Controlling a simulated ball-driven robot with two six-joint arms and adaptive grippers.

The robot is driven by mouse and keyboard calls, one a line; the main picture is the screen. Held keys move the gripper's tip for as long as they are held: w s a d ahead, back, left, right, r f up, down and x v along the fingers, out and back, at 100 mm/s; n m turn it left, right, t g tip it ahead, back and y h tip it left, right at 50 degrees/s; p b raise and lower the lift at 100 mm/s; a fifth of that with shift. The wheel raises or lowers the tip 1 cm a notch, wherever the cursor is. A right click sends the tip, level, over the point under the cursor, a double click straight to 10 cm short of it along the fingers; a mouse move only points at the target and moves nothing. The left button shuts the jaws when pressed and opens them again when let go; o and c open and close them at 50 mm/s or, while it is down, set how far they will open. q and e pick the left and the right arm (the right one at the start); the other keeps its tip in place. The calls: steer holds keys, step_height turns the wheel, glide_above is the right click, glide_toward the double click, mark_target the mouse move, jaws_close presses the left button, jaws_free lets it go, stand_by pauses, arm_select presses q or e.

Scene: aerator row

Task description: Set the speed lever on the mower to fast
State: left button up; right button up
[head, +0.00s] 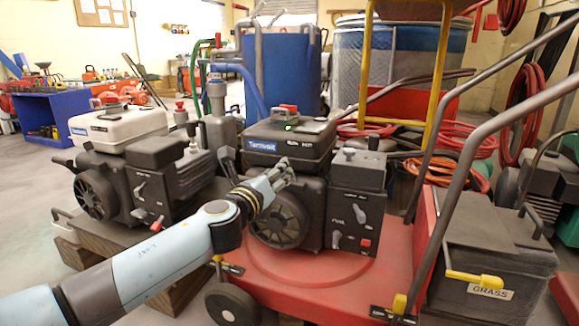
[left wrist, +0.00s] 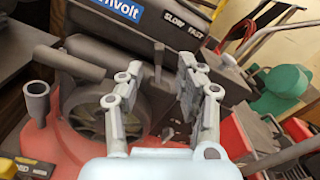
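The red mower (head: 375,268) carries a dark engine with a black top (head: 290,140). In the left wrist view, the SLOW and FAST label (left wrist: 185,25) is on the side of that top, SLOW on the left and FAST on the right. A thin dark upright piece (left wrist: 158,58), apparently the speed lever, stands below SLOW, between my fingers in that view. My left gripper (head: 279,173) is in front of the engine, below the top; it also shows in the left wrist view (left wrist: 157,82). Its fingers are apart, and I cannot tell whether they touch the lever. My right gripper is not in view.
A second engine with a white top (head: 118,127) stands left on wooden blocks. The mower's handle bars (head: 447,170) and a yellow upright (head: 443,75) rise on the right. A black GRASS box (head: 490,245) is beside the deck. Open floor lies at the far left.

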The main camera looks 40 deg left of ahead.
arm_select(q)
steer(key=b+x, duration=0.1)
steer(key=x, duration=0.6)
steer(key=shift+w+a, duration=0.1)
steer(key=shift+w, duration=0.1)
steer(key=shift+f, duration=0.1)
jaws_close()
